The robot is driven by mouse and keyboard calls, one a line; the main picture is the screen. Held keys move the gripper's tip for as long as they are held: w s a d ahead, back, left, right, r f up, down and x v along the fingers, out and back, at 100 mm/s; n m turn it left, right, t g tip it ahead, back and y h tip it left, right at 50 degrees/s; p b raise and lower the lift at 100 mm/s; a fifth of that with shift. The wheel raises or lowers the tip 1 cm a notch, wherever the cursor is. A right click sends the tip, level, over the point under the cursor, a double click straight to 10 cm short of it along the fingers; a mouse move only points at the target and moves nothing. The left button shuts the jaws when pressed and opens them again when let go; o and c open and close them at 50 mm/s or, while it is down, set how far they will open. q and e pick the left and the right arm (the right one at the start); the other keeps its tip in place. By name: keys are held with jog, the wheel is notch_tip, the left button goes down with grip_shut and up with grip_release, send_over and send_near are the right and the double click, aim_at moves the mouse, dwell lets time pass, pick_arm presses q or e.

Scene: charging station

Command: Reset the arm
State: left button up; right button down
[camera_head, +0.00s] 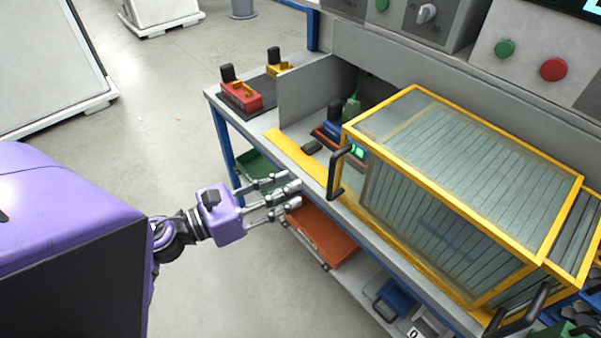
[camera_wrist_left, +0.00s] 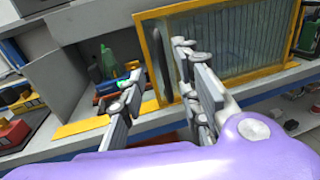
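My left arm reaches in from the left in the head view, with a purple wrist. My left gripper (camera_head: 285,192) is just in front of the bench's front edge, near the black handle (camera_head: 337,172) of the yellow-framed cage door. In the left wrist view my left gripper (camera_wrist_left: 155,85) has its metal fingers spread apart, with nothing between them. My right gripper shows in neither view.
The yellow-framed cage (camera_head: 460,180) stands on the grey bench (camera_head: 275,120). A red device (camera_head: 241,97) and a yellow one (camera_head: 278,68) sit at the left end. An orange bin (camera_head: 320,233) is below the bench top.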

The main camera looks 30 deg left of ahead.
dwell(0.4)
